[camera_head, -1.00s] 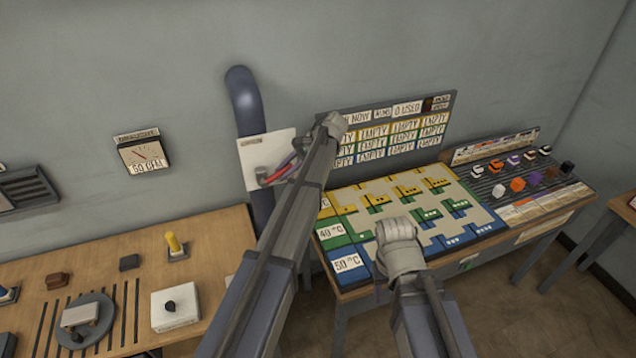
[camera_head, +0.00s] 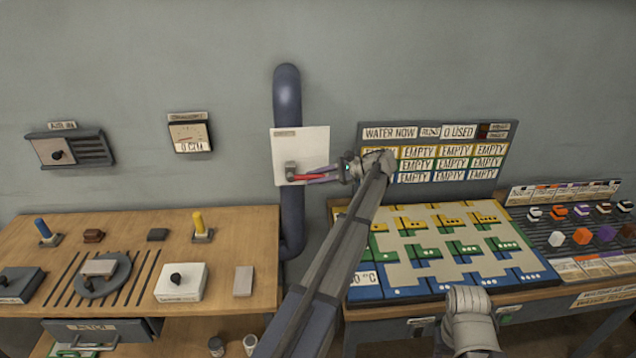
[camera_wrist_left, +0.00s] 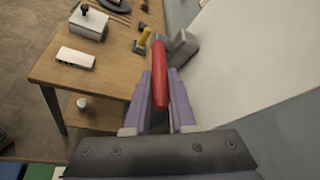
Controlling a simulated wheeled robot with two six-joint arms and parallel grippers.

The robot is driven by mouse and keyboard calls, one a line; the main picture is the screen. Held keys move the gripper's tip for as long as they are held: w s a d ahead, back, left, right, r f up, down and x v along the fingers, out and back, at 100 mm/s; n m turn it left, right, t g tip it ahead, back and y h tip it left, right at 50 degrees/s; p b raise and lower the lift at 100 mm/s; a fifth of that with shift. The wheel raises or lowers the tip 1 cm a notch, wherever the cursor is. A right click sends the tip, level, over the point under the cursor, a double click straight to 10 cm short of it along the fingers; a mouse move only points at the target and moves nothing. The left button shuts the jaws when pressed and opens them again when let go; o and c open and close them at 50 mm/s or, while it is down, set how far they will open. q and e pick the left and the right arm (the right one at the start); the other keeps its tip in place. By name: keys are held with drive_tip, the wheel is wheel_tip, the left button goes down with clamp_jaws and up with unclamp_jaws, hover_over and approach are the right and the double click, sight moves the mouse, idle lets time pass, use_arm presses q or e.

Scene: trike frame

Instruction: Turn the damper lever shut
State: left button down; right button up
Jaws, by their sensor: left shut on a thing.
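The red damper lever (camera_head: 308,175) sticks out to the right, about level, from a grey pivot block on a white wall plate (camera_head: 311,143). My left gripper (camera_head: 327,173) reaches it from the right and is shut around it. In the left wrist view, the red lever (camera_wrist_left: 160,62) lies between the two purple fingers, its free end towards me. A gauge (camera_head: 190,136) on the wall left of the plate reads 0 CFM. My right gripper (camera_head: 470,312) hangs over the front of the coloured board, its fingers hidden.
A dark blue pipe (camera_head: 287,92) runs down the wall behind the plate. A wooden bench (camera_head: 235,232) with pegs, blocks and a white box (camera_head: 181,282) stands left. The coloured board (camera_head: 420,255) and a sign panel (camera_head: 440,133) stand right.

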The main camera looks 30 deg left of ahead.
use_arm(q)
drive_tip(key=shift+d+f, duration=0.1)
idle(0.4)
drive_tip(key=c, duration=0.8)
unclamp_jaws()
drive_tip(key=shift+o, duration=0.2)
drive_tip(key=p+v, duration=0.2)
drive_tip(key=v, duration=0.5)
drive_tip(key=shift+d, duration=0.3)
drive_tip(key=shift+w, duration=0.1)
